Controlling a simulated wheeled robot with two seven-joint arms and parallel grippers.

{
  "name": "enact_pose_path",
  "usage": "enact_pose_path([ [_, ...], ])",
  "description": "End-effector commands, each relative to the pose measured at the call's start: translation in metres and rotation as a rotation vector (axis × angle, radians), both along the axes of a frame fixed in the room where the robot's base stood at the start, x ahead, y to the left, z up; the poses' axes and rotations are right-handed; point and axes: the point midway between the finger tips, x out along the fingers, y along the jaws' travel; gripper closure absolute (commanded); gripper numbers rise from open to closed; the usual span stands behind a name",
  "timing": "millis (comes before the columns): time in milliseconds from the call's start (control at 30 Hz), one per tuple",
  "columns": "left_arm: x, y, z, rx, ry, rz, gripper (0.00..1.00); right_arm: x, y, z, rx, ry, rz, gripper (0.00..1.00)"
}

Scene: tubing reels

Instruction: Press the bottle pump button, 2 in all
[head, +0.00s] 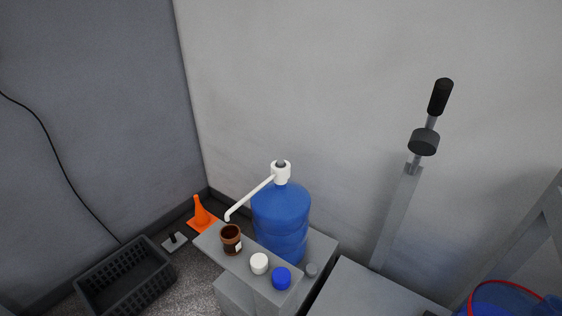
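A large blue bottle (281,218) stands upright on a grey block near the wall corner. A white pump (281,176) sits on its neck, with a grey button (281,163) on top. The pump's white spout (249,198) slants down to the left, and its end hangs near a brown cup (231,236). The cup has a pale label and stands on a grey ledge in front of the bottle. Neither of my grippers shows in the head view.
A white cap (259,263) and a blue cap (281,278) sit on the grey ledge (213,242). A black crate (123,277) and an orange cone (201,214) are on the floor at left. A black-handled lever (423,142) rises at right. A red-rimmed blue container (505,299) is at lower right.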

Motion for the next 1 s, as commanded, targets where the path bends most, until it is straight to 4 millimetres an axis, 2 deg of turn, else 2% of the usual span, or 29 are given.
enact_pose_path([
  [33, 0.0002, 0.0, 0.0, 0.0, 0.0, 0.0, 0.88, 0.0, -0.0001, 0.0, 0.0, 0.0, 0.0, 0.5],
  [67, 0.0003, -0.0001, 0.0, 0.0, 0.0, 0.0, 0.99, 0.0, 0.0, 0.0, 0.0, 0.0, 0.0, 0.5],
  [100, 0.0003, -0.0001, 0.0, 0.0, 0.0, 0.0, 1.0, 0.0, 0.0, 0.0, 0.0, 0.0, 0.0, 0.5],
  [1000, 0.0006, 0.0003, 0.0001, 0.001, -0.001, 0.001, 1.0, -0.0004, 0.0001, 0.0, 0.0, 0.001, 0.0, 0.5],
])
